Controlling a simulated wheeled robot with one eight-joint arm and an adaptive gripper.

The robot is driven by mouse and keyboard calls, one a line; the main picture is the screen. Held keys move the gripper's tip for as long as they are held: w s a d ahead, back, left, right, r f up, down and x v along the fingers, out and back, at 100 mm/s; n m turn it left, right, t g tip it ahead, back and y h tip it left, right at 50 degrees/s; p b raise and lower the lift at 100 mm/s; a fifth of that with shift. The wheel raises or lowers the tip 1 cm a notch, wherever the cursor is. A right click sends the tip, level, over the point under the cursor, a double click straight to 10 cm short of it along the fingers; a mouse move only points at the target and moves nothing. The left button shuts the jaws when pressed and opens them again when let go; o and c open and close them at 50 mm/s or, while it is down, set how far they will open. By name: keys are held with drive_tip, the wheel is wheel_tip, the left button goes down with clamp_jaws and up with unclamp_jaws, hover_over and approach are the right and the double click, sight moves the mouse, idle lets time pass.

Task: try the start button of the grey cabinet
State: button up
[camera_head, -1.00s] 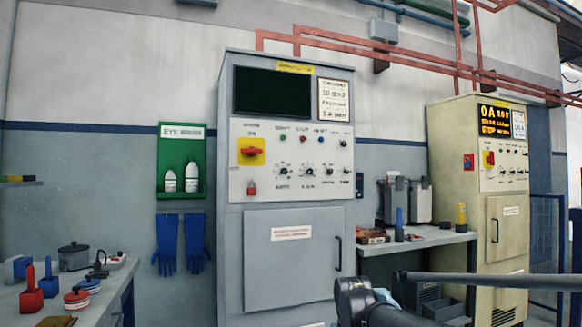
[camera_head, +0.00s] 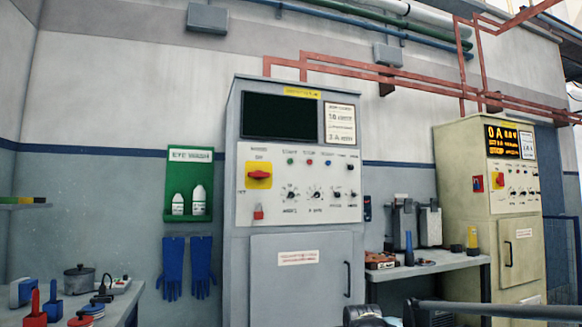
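The grey cabinet (camera_head: 238,235) stands upright in the middle of the head view, with its control panel (camera_head: 275,205) facing me. A small green button (camera_head: 290,161) sits under a label that seems to read START. A red button (camera_head: 309,162) and a blue button (camera_head: 327,162) are to its right. The display (camera_head: 279,117) above is dark. My gripper is not in view; only parts of my arm show at the bottom edge, below the panel.
A beige cabinet (camera_head: 455,190) with a lit display stands at right. A bench (camera_head: 425,270) with boxes and bottles is between the cabinets. The eye wash station (camera_head: 173,190) and blue gloves hang at left. Another bench (camera_head: 125,300) holds tools and a pot.

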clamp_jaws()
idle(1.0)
